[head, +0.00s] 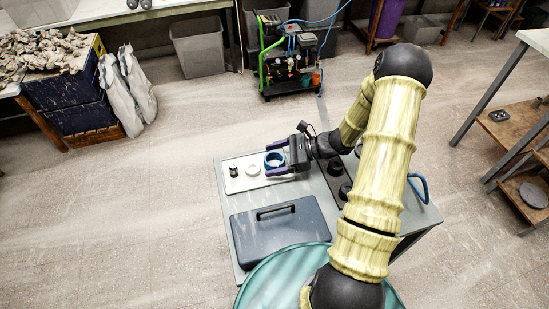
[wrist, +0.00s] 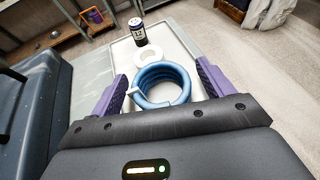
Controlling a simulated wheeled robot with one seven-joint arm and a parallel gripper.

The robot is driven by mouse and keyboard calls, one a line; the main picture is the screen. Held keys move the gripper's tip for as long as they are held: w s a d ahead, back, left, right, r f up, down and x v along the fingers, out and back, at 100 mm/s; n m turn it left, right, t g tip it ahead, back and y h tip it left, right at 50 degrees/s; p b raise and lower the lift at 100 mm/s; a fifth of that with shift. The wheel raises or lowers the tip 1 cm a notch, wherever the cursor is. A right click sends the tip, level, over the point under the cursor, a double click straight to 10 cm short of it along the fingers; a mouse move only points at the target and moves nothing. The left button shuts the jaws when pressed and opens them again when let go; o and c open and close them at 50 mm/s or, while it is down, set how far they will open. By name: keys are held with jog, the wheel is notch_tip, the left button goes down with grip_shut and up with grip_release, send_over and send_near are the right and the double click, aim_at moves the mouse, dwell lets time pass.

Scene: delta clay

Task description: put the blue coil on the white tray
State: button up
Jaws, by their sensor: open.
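The blue coil (head: 266,161) is over the right part of the white tray (head: 235,186). In the wrist view the coil (wrist: 177,94) appears to rest flat on the tray (wrist: 186,47), with a pale end pointing left. My gripper (head: 270,160) is open, with its purple fingers on either side of the coil. In the wrist view a gap shows between the coil and the right finger; the left finger is close to the coil's pale end. A white ring (head: 253,169) and a dark can with a white label (head: 233,171) also stand on the tray.
A dark blue case (head: 285,232) with a handle lies in front of the tray on the grey table. Dark round items (head: 335,167) sit right of my gripper, partly behind my arm. A teal round surface (head: 275,285) is at the near edge.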

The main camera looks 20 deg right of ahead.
jog(key=v, duration=1.2)
jog(key=shift+r, duration=0.1)
jog(key=shift+a, duration=0.1)
jog(key=shift+s+a+n+g+h, duration=0.15)
jog(key=shift+a+n+g+h, duration=0.15)
jog(key=shift+a, duration=0.05)
jog(key=s+a+r+n+h, duration=0.8)
jog(key=s+a+n+h, duration=0.2)
jog(key=n, duration=1)
jog(key=s+h, duration=0.1)
jog(key=h, duration=0.1)
jog(key=shift+h, duration=0.3)
jog(key=shift+r, duration=0.25)
